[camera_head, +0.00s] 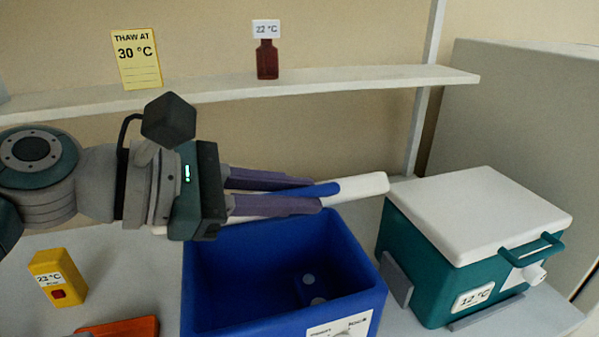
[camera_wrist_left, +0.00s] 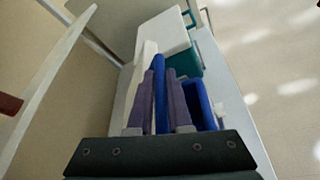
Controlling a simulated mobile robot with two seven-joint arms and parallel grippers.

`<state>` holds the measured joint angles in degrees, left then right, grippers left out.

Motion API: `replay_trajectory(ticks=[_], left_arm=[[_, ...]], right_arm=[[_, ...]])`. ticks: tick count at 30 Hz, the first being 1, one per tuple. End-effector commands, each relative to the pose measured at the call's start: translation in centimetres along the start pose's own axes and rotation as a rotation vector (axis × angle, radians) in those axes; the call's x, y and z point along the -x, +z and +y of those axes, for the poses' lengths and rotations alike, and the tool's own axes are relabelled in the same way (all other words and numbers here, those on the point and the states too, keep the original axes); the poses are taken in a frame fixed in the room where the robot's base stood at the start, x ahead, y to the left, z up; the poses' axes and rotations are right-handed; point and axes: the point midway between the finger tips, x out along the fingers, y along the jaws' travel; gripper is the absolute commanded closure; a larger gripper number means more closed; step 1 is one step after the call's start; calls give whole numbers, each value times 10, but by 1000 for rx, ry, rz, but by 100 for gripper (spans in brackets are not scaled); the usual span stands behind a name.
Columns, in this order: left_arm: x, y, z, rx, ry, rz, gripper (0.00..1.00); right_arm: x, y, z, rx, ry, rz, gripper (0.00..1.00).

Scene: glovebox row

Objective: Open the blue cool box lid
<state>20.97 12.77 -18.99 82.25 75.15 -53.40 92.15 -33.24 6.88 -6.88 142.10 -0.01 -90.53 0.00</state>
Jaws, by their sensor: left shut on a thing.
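The blue cool box (camera_head: 230,285) stands open in the head view, its inside showing. Its white lid (camera_head: 365,187) is raised at the back and seen nearly edge-on, partly hidden behind my gripper. My left gripper (camera_head: 316,194) reaches in from the left above the box's back edge. Its two purple fingers are shut on the blue lid handle (camera_head: 327,189). In the left wrist view the handle (camera_wrist_left: 159,80) lies between the fingers, with the white lid (camera_wrist_left: 146,62) beside it and the blue box (camera_wrist_left: 203,100) to the right. My right gripper is not in view.
A teal cool box (camera_head: 415,250) with a shut white lid and a "12 °C" label stands close on the right. A yellow "23 °C" box (camera_head: 57,277) and an orange item (camera_head: 120,328) lie left. A shelf (camera_head: 350,80) with a brown bottle (camera_head: 267,60) runs behind.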

Motion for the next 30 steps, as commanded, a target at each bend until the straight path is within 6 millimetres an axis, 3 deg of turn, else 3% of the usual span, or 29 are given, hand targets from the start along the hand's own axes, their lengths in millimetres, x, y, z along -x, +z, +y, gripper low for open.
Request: replay_trajectory(ticks=[8, 9, 12, 22, 30], left_arm=[[0, -1, 1, -3, 5, 3, 100], [0, -1, 1, -3, 5, 3, 82], [0, -1, 1, -2, 4, 3, 70], [5, -2, 1, -2, 3, 3, 70], [54, -3, 0, -5, 2, 7, 70]], right_arm=[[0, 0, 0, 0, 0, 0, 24], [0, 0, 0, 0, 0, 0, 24], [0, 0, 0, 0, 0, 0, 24], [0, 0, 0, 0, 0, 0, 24], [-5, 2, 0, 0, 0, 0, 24]])
